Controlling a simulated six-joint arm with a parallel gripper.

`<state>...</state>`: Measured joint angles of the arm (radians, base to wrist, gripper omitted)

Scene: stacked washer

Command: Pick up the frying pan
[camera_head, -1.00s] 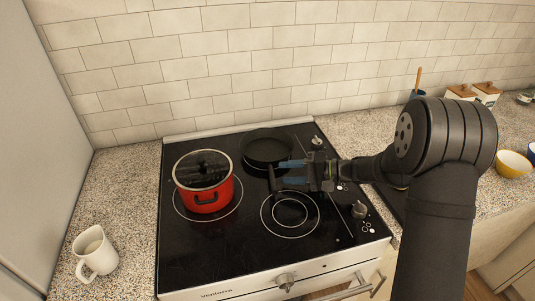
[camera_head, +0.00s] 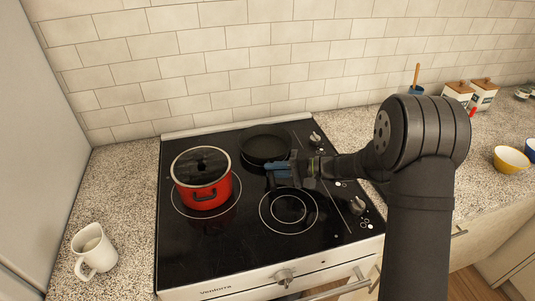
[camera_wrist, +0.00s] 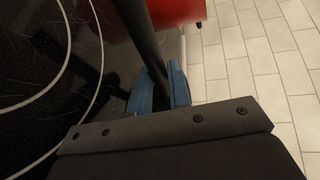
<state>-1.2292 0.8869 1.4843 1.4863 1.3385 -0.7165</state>
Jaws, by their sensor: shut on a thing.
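The dark frying pan (camera_head: 266,147) sits on the back right burner of the black stovetop, its handle pointing toward the front. My gripper (camera_head: 272,174) reaches in from the right with its blue fingers at the handle. In the wrist view the dark handle (camera_wrist: 141,38) runs between the two blue fingers (camera_wrist: 160,88), which are shut on it. The pan appears to rest on the cooktop; any small gap under it cannot be told. The handle is mostly hidden by my gripper in the head view.
The front right burner (camera_head: 288,211) is empty. The tiled wall (camera_head: 240,70) is right behind the stove. A white mug (camera_head: 94,252) stands on the left counter.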

